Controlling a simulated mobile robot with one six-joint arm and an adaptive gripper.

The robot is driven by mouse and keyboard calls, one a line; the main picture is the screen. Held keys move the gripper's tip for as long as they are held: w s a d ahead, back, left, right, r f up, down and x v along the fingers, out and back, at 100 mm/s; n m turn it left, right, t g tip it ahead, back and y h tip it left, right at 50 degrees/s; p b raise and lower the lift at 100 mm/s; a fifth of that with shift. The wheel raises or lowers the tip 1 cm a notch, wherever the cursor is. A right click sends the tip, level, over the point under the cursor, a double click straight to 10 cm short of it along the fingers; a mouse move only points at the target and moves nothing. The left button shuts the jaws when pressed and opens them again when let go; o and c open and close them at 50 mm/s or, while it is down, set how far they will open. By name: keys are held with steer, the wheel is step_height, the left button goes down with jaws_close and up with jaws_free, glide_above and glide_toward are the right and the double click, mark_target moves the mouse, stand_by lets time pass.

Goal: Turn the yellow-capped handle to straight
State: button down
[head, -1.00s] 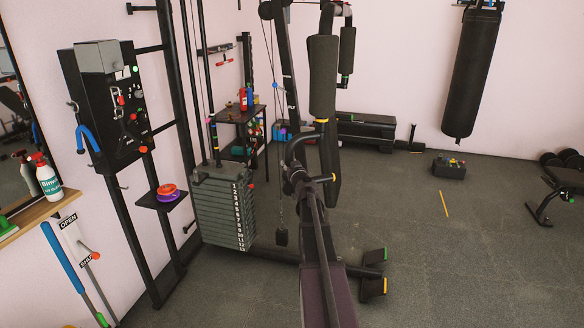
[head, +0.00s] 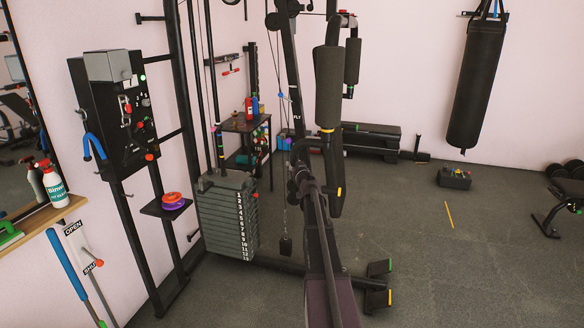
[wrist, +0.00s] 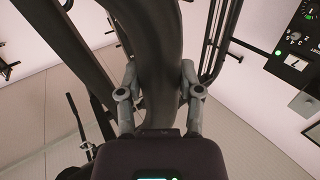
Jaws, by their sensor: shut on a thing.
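In the head view two dark bars with yellow ends stand at the middle of the gym machine: a curved bar ending in a yellow cap (head: 327,131) just below a tall pad, and a lower part with a yellow end (head: 339,191). I cannot tell which is the task's handle. In the wrist view my gripper (wrist: 159,80) has one grey finger on each side of a thick, dark curved bar (wrist: 158,40) and is shut on it. No yellow shows on that bar in the wrist view. My gripper cannot be made out in the head view.
A weight stack (head: 228,222) and a black wall panel (head: 115,110) stand to the left. A wooden shelf (head: 38,221) with bottles is at the far left. A punching bag (head: 477,85) hangs at the back right. The grey floor (head: 470,275) on the right is largely clear.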

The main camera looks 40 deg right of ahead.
steer(key=shift+w, duration=0.1)
steer(key=shift+c, duration=1.3)
jaws_free()
steer(key=shift+d, duration=0.1)
steer(key=v, duration=1.2)
